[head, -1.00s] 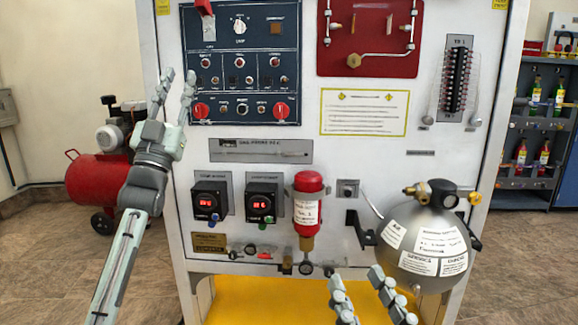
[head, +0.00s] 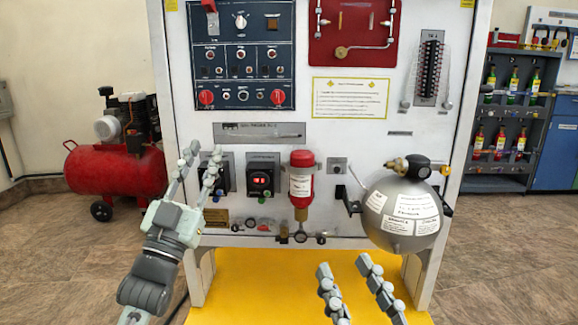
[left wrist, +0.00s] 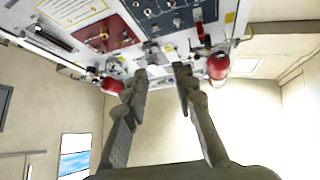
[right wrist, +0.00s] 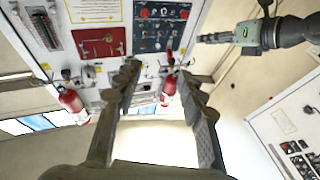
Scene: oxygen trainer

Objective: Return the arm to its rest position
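The oxygen trainer panel (head: 260,145) stands upright ahead of me. My left gripper (head: 203,153) is open and empty, with its fingers pointing up in front of the lower left of the panel. They partly hide the left digital display (head: 230,181). My right gripper (head: 345,264) is open and empty, low in front of the yellow base. In the left wrist view, the left gripper's fingers (left wrist: 160,72) are apart with nothing between them. In the right wrist view, the right gripper's fingers (right wrist: 158,70) are also apart and empty.
A red cylinder (head: 301,185) and a silver sphere (head: 402,220) stick out from the lower panel. A yellow base (head: 250,285) lies below. A red compressor tank (head: 115,172) stands at left, and a bottle rack (head: 505,115) at right.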

